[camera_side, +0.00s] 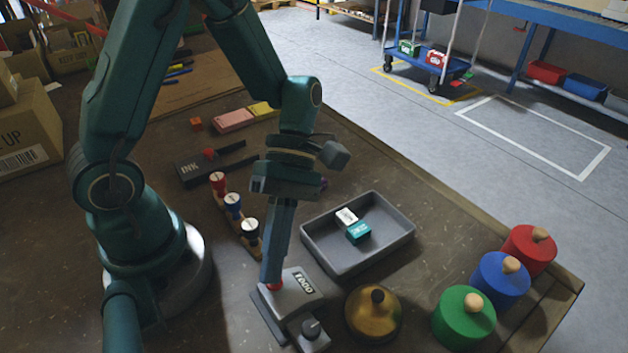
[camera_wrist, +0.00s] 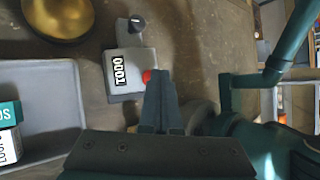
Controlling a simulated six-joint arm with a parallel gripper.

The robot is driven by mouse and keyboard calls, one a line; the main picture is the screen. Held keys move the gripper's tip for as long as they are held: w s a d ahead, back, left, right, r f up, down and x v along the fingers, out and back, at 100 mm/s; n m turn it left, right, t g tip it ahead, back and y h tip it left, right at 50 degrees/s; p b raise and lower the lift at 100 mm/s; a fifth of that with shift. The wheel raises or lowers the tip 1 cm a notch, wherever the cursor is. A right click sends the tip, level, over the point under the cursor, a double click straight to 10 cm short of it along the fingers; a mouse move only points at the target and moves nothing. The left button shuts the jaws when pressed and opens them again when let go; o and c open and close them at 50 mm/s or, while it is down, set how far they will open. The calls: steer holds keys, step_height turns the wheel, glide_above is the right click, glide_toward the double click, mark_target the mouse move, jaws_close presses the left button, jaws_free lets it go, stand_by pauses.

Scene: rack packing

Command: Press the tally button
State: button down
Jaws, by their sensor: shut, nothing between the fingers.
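The tally counter (camera_side: 297,291) is a grey box with a white digit window and a dark knob, standing on the table; it also shows in the wrist view (camera_wrist: 124,72). Its red button (camera_side: 274,287) sits at the end of the box by my fingertips, and it shows in the wrist view (camera_wrist: 147,76). My gripper (camera_side: 271,278) is shut and empty, pointing down at the button; in the wrist view its fingertips (camera_wrist: 160,76) partly cover the button. I cannot tell whether they touch it or whether it is pressed in.
A grey tray (camera_side: 318,258) with two small boxes lies behind the counter. A brass dome (camera_side: 372,316) stands to its right, near green (camera_side: 462,322), blue and red knobbed cylinders.

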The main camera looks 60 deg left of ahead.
steer(key=shift+r, duration=0.9)
steer(key=shift+r, duration=0.15)
steer(key=shift+r, duration=2.4)
stand_by(0.7)
step_height(320, 180, up, 4)
steer(key=shift+f, duration=0.1)
steer(key=shift+f, duration=0.1)
steer(key=shift+f, duration=4.35)
